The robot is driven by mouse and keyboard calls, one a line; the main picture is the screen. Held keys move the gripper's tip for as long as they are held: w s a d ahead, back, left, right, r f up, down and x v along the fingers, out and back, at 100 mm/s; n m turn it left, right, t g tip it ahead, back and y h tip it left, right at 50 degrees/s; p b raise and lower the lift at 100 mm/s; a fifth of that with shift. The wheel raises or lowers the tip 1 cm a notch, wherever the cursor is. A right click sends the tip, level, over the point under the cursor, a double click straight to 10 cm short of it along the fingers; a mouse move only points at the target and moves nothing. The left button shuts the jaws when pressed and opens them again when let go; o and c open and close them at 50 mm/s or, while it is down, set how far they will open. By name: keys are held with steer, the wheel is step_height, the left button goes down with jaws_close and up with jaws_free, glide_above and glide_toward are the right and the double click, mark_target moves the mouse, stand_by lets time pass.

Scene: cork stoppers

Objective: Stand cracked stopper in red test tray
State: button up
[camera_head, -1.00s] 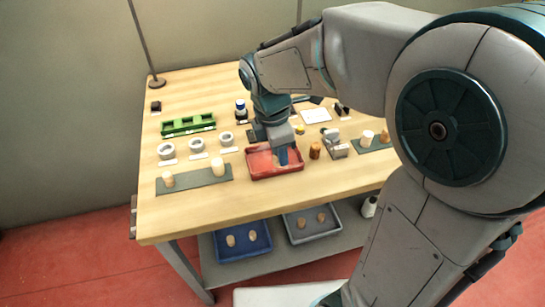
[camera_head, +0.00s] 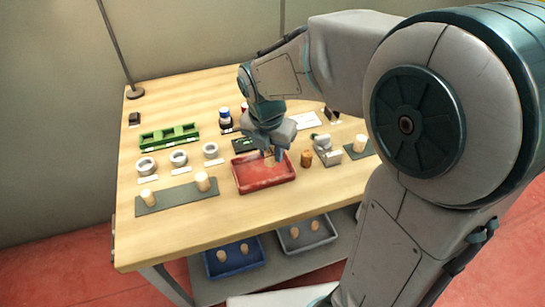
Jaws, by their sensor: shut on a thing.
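The red test tray (camera_head: 264,185) lies near the middle of the wooden table. My gripper (camera_head: 272,155) is over the tray's back part, pointing down. It is shut on a small pale stopper, which is mostly hidden by the fingers; no crack can be made out at this size. I cannot tell whether the stopper touches the tray floor. The front part of the tray looks empty.
Two pale stoppers stand on a grey mat (camera_head: 178,197) left of the tray. A brown stopper (camera_head: 306,158) stands close to its right, near a metal device (camera_head: 327,151). Ring holders (camera_head: 179,158) and a green rack (camera_head: 169,137) are behind left. Blue (camera_head: 234,258) and grey (camera_head: 307,235) bins sit below.

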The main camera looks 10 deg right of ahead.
steer(key=w+f, duration=0.1)
steer(key=w+d, duration=0.1)
steer(key=shift+w+f, duration=0.3)
steer(key=shift+f, duration=2.05)
steer(key=shift+f, duration=0.25)
steer(key=o, duration=0.9)
steer(key=shift+r, duration=0.1)
steer(key=shift+r, duration=0.1)
